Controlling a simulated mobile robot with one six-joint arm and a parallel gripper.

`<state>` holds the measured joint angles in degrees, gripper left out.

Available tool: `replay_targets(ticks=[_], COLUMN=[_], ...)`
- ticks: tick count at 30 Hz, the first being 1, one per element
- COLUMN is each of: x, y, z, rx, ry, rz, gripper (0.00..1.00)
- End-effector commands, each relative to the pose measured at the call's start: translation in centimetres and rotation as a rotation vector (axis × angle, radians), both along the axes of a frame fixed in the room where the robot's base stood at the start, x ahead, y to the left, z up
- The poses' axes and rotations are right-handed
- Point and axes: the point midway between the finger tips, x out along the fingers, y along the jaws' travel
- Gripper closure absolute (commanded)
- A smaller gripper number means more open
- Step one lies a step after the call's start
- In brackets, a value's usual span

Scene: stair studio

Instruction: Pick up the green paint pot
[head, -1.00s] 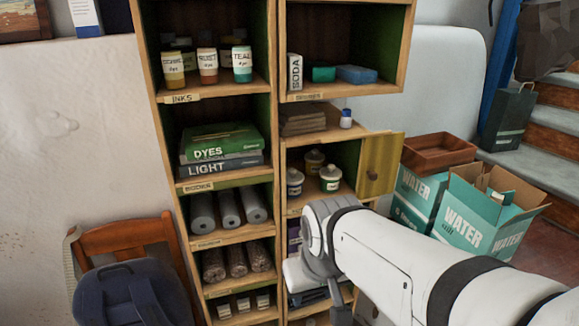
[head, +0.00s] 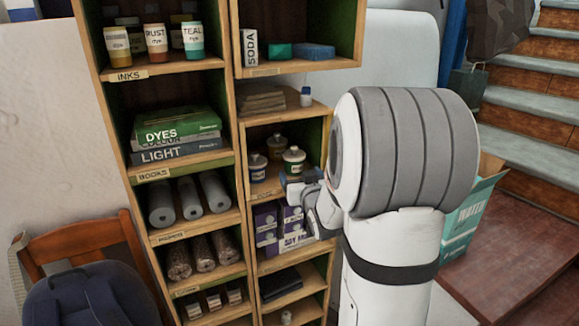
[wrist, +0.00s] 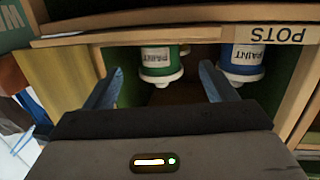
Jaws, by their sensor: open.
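The green paint pot (head: 293,162) stands upright on the POTS shelf, a white pot with a green band and a pale lid. In the wrist view, which is upside down, the green pot (wrist: 157,57) shows between my gripper's two blue fingers, a little beyond them. My gripper (wrist: 162,82) is open and empty, and I see no contact with the pot. In the head view my gripper (head: 302,184) is at the front of that shelf, low beside the pot and partly hidden by my arm.
A blue-banded pot (wrist: 245,60) stands close beside the green one; another pot (head: 276,145) is behind them. Purple boxes (head: 268,225) fill the shelf below. A WATER box (head: 465,220) stands on the floor at right.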

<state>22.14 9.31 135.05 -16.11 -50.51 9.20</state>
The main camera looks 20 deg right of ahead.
Motion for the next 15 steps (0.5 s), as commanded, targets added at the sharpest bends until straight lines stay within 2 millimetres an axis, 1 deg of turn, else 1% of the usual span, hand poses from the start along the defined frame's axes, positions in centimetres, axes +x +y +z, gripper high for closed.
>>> replay_targets(ticks=[5,11,15], x=[1.2,3.3,5.2], y=[-0.5,-0.8,-0.9], z=[0.1,0.1,0.2], rx=[-0.001,-0.002,-0.003], ry=[-0.035,-0.035,-0.035], rz=[0.007,0.006,0.008], gripper=[0.22,0.22,0.22])
